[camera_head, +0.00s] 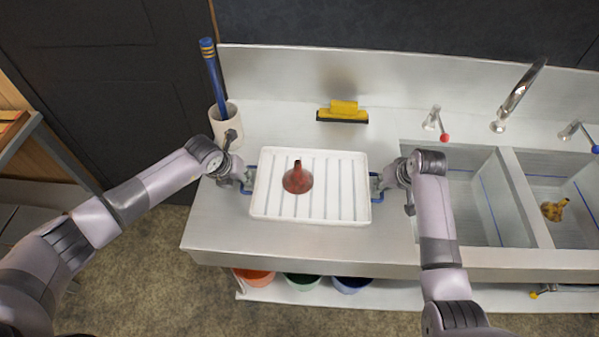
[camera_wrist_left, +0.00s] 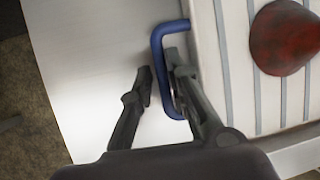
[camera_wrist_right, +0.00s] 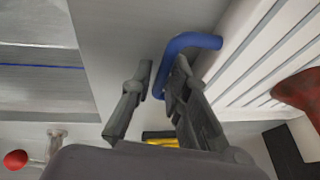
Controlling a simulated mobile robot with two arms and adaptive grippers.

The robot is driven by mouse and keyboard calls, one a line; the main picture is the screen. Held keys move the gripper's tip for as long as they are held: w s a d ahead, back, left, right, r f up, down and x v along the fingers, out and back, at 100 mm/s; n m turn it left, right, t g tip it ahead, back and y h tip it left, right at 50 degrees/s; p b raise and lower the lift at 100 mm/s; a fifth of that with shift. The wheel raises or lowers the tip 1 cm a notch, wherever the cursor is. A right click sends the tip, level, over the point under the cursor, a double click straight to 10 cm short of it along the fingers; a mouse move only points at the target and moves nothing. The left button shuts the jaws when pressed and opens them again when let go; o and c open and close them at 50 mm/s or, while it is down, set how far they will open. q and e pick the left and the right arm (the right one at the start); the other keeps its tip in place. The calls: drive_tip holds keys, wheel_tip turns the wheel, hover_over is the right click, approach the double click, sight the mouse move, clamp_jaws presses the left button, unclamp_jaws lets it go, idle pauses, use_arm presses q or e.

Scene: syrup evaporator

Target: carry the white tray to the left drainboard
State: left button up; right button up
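The white ribbed tray (camera_head: 344,207) lies on the steel drainboard (camera_head: 222,228) left of the sinks. A dark red funnel (camera_head: 298,180) stands on it, left of its middle. The tray has a blue handle at each short side. My left gripper (camera_head: 243,178) is at the left handle (camera_wrist_left: 157,55); its fingers stand apart, one on each side of the bar. My right gripper (camera_head: 384,181) is at the right handle (camera_wrist_right: 172,62), its fingers also apart with the bar between them. Whether any finger touches a bar is unclear.
A white cup (camera_head: 226,122) with a blue brush stands behind the tray on the left. A yellow and black squeegee (camera_head: 343,112) lies behind it. Two sink basins (camera_head: 470,190) lie to the right; the farther holds a brownish-yellow object (camera_head: 554,209). Buckets (camera_head: 303,281) stand below.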

use_arm(q)
drive_tip(key=shift+o, duration=1.4)
drive_tip(key=shift+s+r, duration=0.1)
use_arm(e)
drive_tip(key=shift+o, duration=1.4)
drive_tip(key=shift+r, duration=0.1)
use_arm(q)
drive_tip(key=shift+d, duration=0.15)
use_arm(e)
drive_tip(key=shift+a, duration=0.1)
drive_tip(key=shift+r, duration=0.1)
use_arm(q)
drive_tip(key=v, duration=1.1)
drive_tip(key=shift+s+r, duration=0.15)
drive_tip(key=shift+r, duration=0.2)
use_arm(e)
drive_tip(key=v, duration=1.1)
drive_tip(key=shift+s+r, duration=0.25)
drive_tip(key=shift+r, duration=0.05)
